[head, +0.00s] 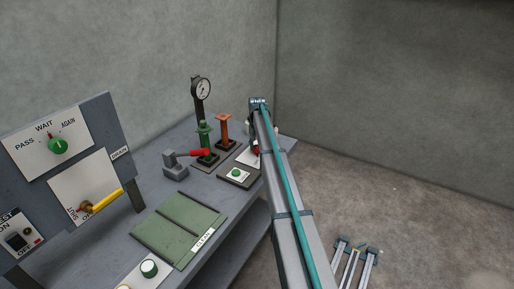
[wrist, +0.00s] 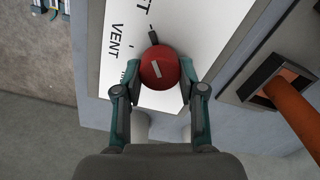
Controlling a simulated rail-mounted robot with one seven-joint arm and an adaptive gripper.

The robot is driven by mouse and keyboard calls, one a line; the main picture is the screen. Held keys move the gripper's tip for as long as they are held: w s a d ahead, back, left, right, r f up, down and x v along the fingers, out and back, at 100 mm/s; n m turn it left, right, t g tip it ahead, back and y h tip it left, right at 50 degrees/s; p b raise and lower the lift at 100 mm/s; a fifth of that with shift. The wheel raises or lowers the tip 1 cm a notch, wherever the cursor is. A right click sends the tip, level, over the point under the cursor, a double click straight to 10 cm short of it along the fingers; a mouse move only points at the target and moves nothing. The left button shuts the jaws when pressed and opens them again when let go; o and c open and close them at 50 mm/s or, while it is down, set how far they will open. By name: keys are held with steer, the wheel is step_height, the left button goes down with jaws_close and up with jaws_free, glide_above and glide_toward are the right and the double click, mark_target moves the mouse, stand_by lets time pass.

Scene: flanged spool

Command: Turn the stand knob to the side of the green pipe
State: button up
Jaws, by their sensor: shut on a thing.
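In the wrist view my gripper (wrist: 160,76) has its two fingers closed on the sides of a round red knob (wrist: 158,66). The knob has a short pale mark on top, slanting. It sits on a white plate (wrist: 185,25) with the word VENT and another label cut off at the top edge. A small dark piece lies at the knob's upper edge. In the head view the green pipe (head: 204,137) stands on the bench, left of an orange pipe (head: 223,130). My arm hides most of the knob and gripper there.
The orange pipe also shows in the wrist view (wrist: 298,95), close right of the plate.

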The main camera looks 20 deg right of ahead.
mark_target(257, 146)
steer(key=shift+m, duration=0.3)
steer(key=o, duration=1.1)
steer(key=shift+o, duration=0.2)
step_height(257, 146, up, 12)
